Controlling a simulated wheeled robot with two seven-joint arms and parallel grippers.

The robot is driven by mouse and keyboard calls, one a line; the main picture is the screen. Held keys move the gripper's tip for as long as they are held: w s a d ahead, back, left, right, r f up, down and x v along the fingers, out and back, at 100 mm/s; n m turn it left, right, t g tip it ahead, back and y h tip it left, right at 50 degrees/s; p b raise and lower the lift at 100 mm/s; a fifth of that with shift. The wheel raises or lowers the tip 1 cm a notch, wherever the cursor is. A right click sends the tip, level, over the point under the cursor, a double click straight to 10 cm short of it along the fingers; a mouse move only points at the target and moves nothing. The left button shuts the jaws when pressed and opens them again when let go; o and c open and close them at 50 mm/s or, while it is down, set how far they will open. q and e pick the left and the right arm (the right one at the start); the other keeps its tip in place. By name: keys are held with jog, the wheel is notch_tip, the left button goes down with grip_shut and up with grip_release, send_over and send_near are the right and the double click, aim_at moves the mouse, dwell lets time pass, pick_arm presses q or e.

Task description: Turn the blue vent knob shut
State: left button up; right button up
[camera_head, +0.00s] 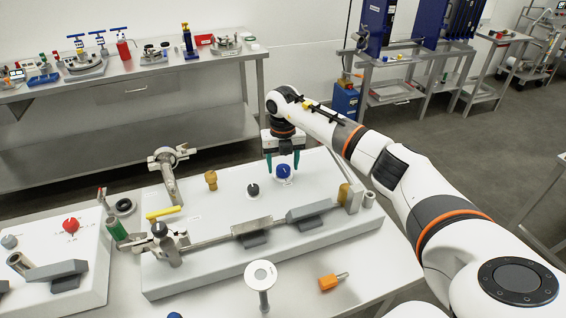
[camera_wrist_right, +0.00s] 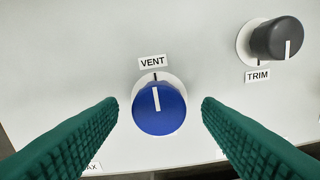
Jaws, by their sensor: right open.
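The blue vent knob (camera_head: 283,171) sits on the sloped white panel (camera_head: 225,205). In the right wrist view the blue knob (camera_wrist_right: 158,109) lies under a "VENT" label (camera_wrist_right: 152,62), and its white pointer line is nearly in line with the black mark above it, tilted slightly. My right gripper (camera_head: 282,172) is over the knob with its green fingers apart. In the wrist view the fingers (camera_wrist_right: 160,108) stand to the left and right of the knob, with a gap on each side. My left gripper does not show.
A dark knob labelled "TRIM" (camera_wrist_right: 275,39) is close to the blue knob. A brass knob (camera_head: 211,180), clamp fittings and a metal bar (camera_head: 235,233) share the panel. A red knob (camera_head: 71,226) is on another panel at left. An orange-handled tool (camera_head: 328,283) lies in front.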

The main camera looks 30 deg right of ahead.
jog(key=shift+s+f, duration=0.1)
jog(key=shift+f, duration=0.4)
jog(key=c, duration=1)
